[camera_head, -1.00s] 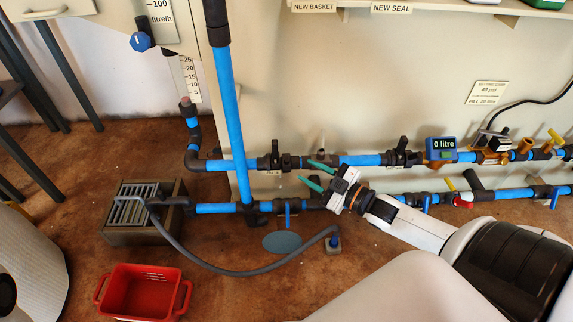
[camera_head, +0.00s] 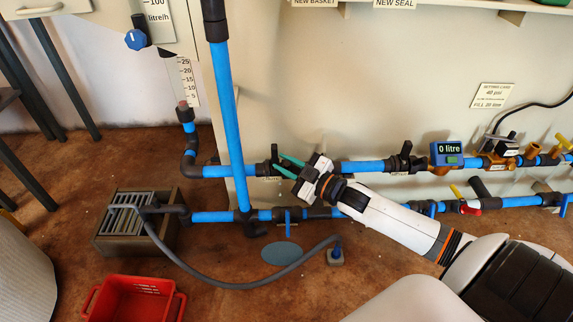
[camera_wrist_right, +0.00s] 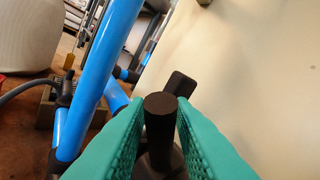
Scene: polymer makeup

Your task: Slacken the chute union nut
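My right gripper (camera_head: 283,164), with green fingers, reaches in from the right to the upper blue pipe. Its fingers are apart at a black fitting with a short upright handle (camera_head: 275,153), just right of the tall blue pipe. In the right wrist view the round-ended black handle (camera_wrist_right: 160,103) stands between the two green fingers, with little or no gap; firm contact cannot be told. A second dark lug (camera_wrist_right: 180,84) shows behind it. No readable label marks the chute union nut; the small tag below the fitting is too small to read. My left gripper is out of view.
A tall blue pipe (camera_head: 229,110) rises left of the gripper. A lower blue pipe (camera_head: 213,216) with a blue lever valve runs below. A grey hose (camera_head: 225,287) lies on the floor by a grated drain box (camera_head: 112,240) and a red basket (camera_head: 133,300). The wall stands close behind.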

